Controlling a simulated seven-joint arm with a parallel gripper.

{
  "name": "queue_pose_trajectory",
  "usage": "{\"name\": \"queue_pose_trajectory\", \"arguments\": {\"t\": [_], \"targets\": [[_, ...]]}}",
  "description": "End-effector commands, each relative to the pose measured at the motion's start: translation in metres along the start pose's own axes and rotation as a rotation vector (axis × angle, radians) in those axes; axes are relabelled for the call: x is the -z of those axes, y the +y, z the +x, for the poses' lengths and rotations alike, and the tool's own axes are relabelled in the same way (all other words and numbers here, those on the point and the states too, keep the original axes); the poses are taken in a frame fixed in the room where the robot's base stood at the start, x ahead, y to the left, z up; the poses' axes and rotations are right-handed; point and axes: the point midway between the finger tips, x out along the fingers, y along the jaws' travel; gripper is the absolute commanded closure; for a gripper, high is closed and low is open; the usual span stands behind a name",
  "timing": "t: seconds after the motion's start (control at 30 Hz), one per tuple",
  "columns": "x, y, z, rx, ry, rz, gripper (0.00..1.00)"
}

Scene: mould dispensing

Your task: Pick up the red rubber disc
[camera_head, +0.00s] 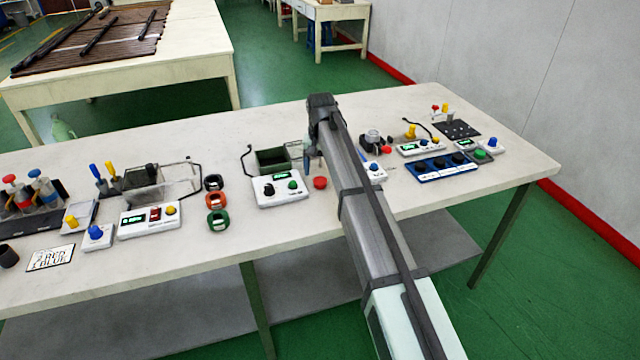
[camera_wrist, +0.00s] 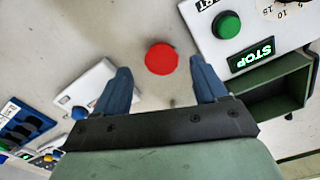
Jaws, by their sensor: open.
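The red rubber disc (camera_head: 320,183) lies flat on the white table, just right of a white control box. In the wrist view the red disc (camera_wrist: 161,59) shows whole, beyond the fingertips and roughly midway between them. My gripper (camera_wrist: 160,78) is open, its two blue fingers apart with nothing between them. In the head view my arm reaches over the table and one blue finger of my gripper (camera_head: 310,158) shows above and behind the disc; the other finger is hidden by the arm. The height of the fingers over the table is hard to tell.
A white control box (camera_head: 279,190) with a green button and display stands left of the disc, with a dark green bin (camera_head: 272,160) behind it. A small white box with a blue knob (camera_wrist: 78,112) is close to one finger. Coloured rings (camera_head: 217,200) lie further left.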

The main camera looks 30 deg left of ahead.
Motion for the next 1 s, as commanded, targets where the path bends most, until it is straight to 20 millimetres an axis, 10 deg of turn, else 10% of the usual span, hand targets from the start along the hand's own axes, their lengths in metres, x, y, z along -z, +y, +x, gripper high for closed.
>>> {"name": "queue_pose_trajectory", "arguments": {"t": [0.57,1.0], "targets": [[0.003,-0.001,0.042,0.000,-0.001,0.000,0.28],[0.003,-0.001,0.042,0.000,-0.001,0.000,0.69]]}}
